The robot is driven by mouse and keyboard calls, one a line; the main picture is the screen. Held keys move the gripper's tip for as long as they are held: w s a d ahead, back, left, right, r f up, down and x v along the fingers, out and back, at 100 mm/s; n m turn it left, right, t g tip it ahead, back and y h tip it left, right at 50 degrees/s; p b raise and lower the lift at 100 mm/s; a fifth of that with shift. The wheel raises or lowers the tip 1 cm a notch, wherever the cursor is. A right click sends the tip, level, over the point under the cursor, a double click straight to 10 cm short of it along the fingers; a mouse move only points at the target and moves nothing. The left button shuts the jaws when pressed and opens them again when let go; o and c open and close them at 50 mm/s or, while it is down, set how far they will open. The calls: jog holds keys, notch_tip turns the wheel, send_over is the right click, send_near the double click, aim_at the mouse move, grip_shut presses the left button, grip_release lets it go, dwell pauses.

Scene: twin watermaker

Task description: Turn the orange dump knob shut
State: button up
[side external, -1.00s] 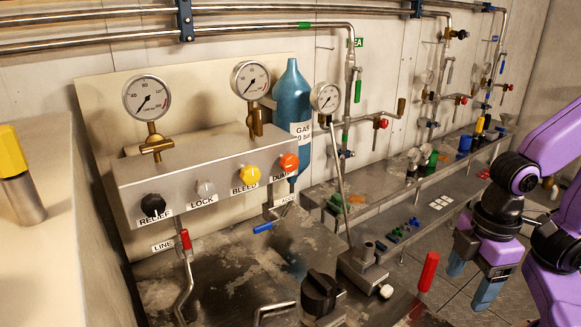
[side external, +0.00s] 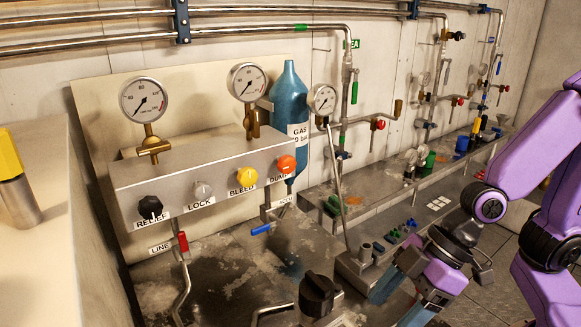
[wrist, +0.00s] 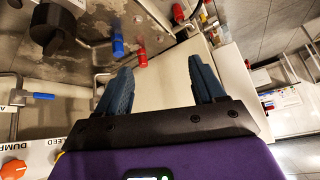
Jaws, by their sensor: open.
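The orange dump knob (side external: 286,165) sits at the right end of the grey panel box (side external: 205,180), above a label reading DUMP. It also shows at the lower left corner of the wrist view (wrist: 14,168). My gripper (side external: 396,303) is at the lower right in the side view, its blue fingers pointing down, well apart from the knob. In the wrist view the two blue fingers (wrist: 160,88) are spread with nothing between them. The knob's exact turn angle is too small to tell.
Yellow bleed (side external: 246,178), grey lock (side external: 202,191) and black relief (side external: 150,207) knobs sit left of the dump knob. A blue gas bottle (side external: 291,105) stands behind. A tall lever (side external: 336,180) and a black knob (side external: 317,294) rise between my gripper and the panel.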

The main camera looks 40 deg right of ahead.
jog(key=w+a+t+y, duration=0.1)
jog(key=w+a+t, duration=0.1)
jog(key=w+a, duration=0.15)
jog(key=m+t+h, duration=0.4)
jog(key=t+h, duration=0.3)
jog(key=t, duration=0.7)
send_near(290, 166)
jog(key=shift+w+a+r, duration=0.1)
jog(key=shift+w+a, duration=0.05)
jog(key=shift+w, duration=4.65)
jog(key=c, duration=1.1)
